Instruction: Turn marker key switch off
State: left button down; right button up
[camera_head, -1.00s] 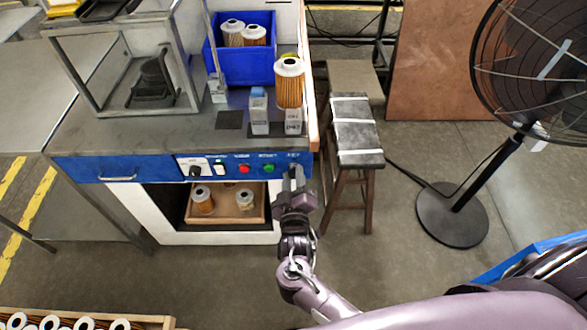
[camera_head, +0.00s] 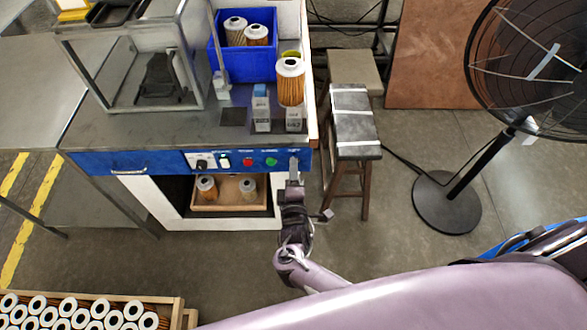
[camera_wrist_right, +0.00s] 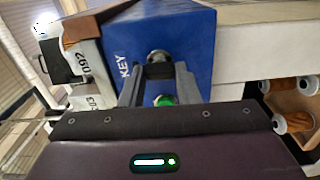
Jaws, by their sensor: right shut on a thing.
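The marker key switch (camera_wrist_right: 158,57) is a dark round knob on the blue panel face, beside the printed word KEY in the right wrist view. My right gripper (camera_wrist_right: 160,72) has its two fingers on either side of it and is shut on it. In the head view my right gripper (camera_head: 293,165) reaches up to the right end of the blue control panel (camera_head: 140,162) and hides the switch. The angle of the key cannot be made out. My left gripper is not in view.
A green button (camera_head: 271,162), a red button (camera_head: 247,162) and a white-plated dial (camera_head: 202,162) sit left of the switch. Cartridges stand on the bench above and in a tray (camera_head: 215,207) below. A stool (camera_head: 357,152) stands close on the right.

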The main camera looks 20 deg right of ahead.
jog(key=shift+n, duration=0.3)
dwell(0.4)
jog(key=o, duration=1)
jog(key=v, duration=0.7)
jog(key=shift+s+a, duration=0.15)
jog(key=shift+s, duration=0.25)
